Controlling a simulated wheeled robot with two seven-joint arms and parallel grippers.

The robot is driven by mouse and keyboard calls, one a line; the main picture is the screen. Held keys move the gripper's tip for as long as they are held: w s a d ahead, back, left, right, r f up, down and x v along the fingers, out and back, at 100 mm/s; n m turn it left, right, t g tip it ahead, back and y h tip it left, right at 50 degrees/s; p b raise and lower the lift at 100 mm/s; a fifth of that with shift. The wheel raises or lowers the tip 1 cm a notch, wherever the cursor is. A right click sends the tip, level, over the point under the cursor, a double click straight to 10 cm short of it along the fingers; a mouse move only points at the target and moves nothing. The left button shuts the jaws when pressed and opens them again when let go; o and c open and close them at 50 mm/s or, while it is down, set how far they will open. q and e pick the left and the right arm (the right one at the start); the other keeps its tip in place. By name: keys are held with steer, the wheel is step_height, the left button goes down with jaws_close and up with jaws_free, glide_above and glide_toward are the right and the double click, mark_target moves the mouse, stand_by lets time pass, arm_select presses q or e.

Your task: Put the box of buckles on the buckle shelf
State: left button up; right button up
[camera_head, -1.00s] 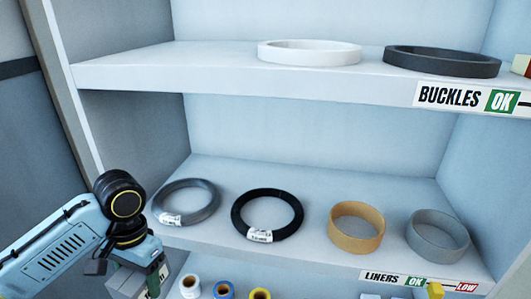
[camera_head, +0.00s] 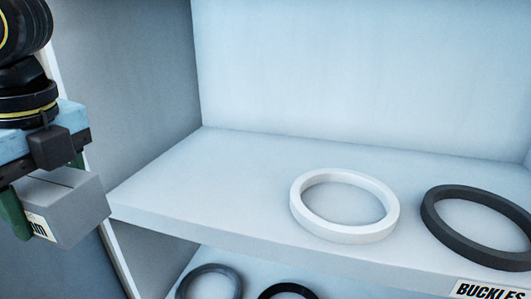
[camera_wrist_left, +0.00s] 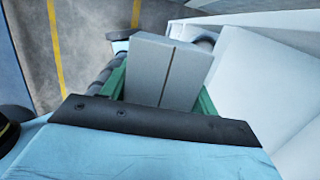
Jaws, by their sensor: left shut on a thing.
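A grey box (camera_head: 72,207) with a white printed label is held in my left gripper (camera_head: 50,205) at the left of the head view. The green fingers are shut on its sides. In the left wrist view the box (camera_wrist_left: 165,75) sits between the green fingers, with a seam on its face. The buckle shelf (camera_head: 235,185), with a BUCKLES label (camera_head: 490,290) on its front edge, is to the right of the box. The box is apart from the shelf, beside its left end. My right gripper is not in view.
A white ring (camera_head: 345,232) and a dark grey ring (camera_head: 470,240) lie on the shelf's middle and right. The shelf's left part is bare. A grey side wall (camera_head: 150,90) stands at the left. Rings (camera_head: 208,283) lie on the shelf below.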

arm_select(q)
steer(key=shift+s+r, duration=0.1)
steer(key=shift+r, duration=0.2)
steer(key=shift+w+d, duration=0.15)
steer(key=shift+w, duration=0.25)
steer(key=p, duration=0.3)
glide_above(163, 183)
steer(key=shift+s+d+f, duration=0.1)
steer(key=shift+d+f, duration=0.05)
steer(key=shift+f, duration=0.35)
steer(key=shift+s+d+f, duration=0.1)
steer(key=shift+f, duration=0.4)
step_height(163, 183, down, 4)
steer(key=shift+f, duration=0.15)
steer(key=shift+w+f, duration=0.2)
steer(key=shift+f, duration=0.15)
